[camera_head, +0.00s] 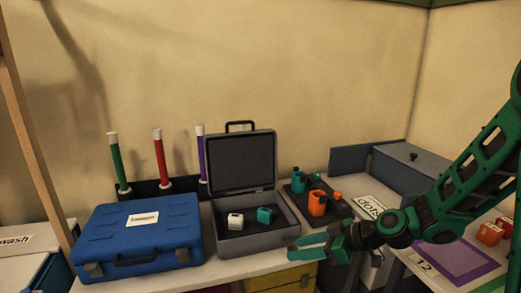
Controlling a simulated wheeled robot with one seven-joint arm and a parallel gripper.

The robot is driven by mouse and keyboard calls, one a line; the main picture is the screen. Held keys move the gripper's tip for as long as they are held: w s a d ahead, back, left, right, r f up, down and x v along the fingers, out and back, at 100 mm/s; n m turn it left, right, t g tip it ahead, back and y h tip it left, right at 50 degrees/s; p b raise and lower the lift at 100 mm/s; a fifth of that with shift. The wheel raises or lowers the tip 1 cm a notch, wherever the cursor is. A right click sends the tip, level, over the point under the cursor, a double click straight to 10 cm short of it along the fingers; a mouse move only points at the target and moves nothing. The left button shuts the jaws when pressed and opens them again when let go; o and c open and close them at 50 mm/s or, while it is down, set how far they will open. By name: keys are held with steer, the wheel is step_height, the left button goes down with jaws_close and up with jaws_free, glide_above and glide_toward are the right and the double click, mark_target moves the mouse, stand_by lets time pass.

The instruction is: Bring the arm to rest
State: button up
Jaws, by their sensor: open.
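My arm, green and black, reaches in from the right edge of the head view. My gripper (308,246) is at its end, pointing left, just in front of the right front corner of the open grey case (262,241). The gripper is open, and no object shows between its fingers. Whether it touches the case or the table edge I cannot tell.
The grey case holds a white item (235,221) and a teal item (266,215). A closed blue case (140,238) stands left. Behind are green, red (159,155) and purple sticks. A dark tray (334,206) holds orange (318,203) and teal pieces. Red blocks (489,234) lie right.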

steer(key=s+d+m+g+h, duration=0.1)
steer(key=s+d+m+h, duration=0.3)
steer(key=d, duration=0.5)
steer(key=s+d+m+g+h, duration=0.2)
steer(key=s+d+h, duration=0.1)
steer(key=s+d, duration=0.4)
steer(key=s+d+r+m+g+h, duration=0.1)
steer(key=s+d+r+m, duration=0.3)
steer(key=s, duration=0.5)
steer(key=s+d+r+m+g+h, duration=0.1)
steer(key=s+d+r+m, duration=0.2)
steer(key=s+d+m, duration=0.5)
steer(key=shift+s+d+r+h, duration=0.3)
steer(key=shift+s+d+r, duration=0.1)
steer(key=shift+d, duration=0.1)
